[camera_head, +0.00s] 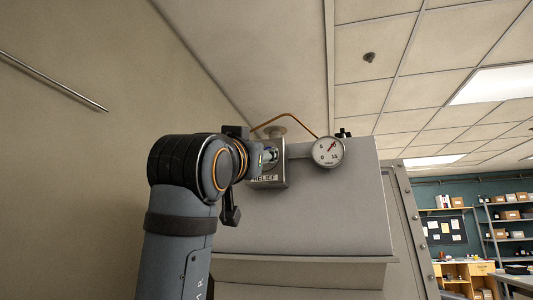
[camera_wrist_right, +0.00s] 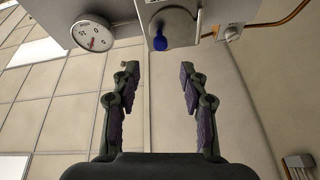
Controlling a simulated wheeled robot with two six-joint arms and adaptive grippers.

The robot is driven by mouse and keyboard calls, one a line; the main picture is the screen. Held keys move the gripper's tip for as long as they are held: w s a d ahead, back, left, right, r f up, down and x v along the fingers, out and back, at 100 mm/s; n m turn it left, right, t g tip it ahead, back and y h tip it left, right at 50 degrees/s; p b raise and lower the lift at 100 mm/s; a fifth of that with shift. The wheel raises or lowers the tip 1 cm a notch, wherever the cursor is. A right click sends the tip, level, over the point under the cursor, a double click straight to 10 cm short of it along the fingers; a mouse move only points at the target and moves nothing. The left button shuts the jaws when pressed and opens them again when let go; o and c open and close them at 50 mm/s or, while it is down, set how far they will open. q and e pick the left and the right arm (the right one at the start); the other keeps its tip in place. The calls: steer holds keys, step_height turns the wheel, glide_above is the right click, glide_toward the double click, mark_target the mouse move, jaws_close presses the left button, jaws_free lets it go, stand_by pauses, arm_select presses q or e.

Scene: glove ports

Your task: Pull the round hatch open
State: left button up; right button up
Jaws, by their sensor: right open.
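Beyond the fingertips is a grey metal box (camera_wrist_right: 182,27) with a blue knob (camera_wrist_right: 159,43); the gripper is apart from both. In the head view my right arm rises from the bottom, and its gripper (camera_head: 243,170) partly hides the box labelled RELIEF (camera_head: 270,181). My left gripper is not in view.
A round dial gauge (camera_head: 328,152) sits right of the box, and also shows in the wrist view (camera_wrist_right: 93,35). A thin copper pipe (camera_head: 289,116) arches above. The grey cabinet (camera_head: 340,215) fills the middle. Shelves (camera_head: 505,225) stand far right.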

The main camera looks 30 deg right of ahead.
steer(key=p+x, duration=0.7)
steer(key=x, duration=0.3)
steer(key=shift+w+d+p, duration=0.2)
steer(key=shift+w+p, duration=0.15)
steer(key=shift+s+a, duration=0.15)
steer(key=shift+a, duration=0.05)
steer(key=shift+r, duration=0.1)
steer(key=shift+c, duration=0.8)
jaws_close()
